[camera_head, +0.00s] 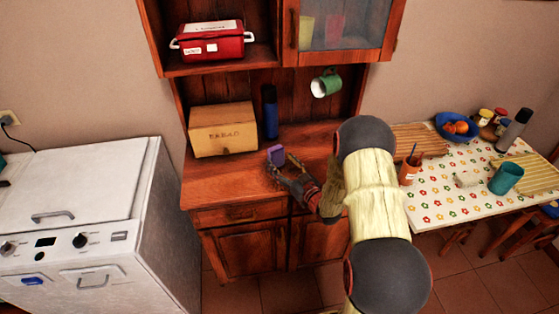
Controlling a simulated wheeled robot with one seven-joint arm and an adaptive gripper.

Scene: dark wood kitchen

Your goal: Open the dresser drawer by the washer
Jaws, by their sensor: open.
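The wooden dresser (215,185) stands right of the white washer (75,215). Its left drawer (240,213), the one by the washer, looks shut, with a small dark handle at its middle. My gripper (283,168) is open. In the picture it lies above and right of that drawer, over the dresser top and apart from the handle. A small purple object (276,154) shows right at the fingertips; I cannot tell whether they touch it. My arm hides much of the dresser's right side.
A wooden bread box (222,130) and a blue bottle (270,112) stand on the dresser top. A green mug (326,85) hangs above. Cupboard doors (245,250) lie below the drawers. A laid table (455,195) stands at the right.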

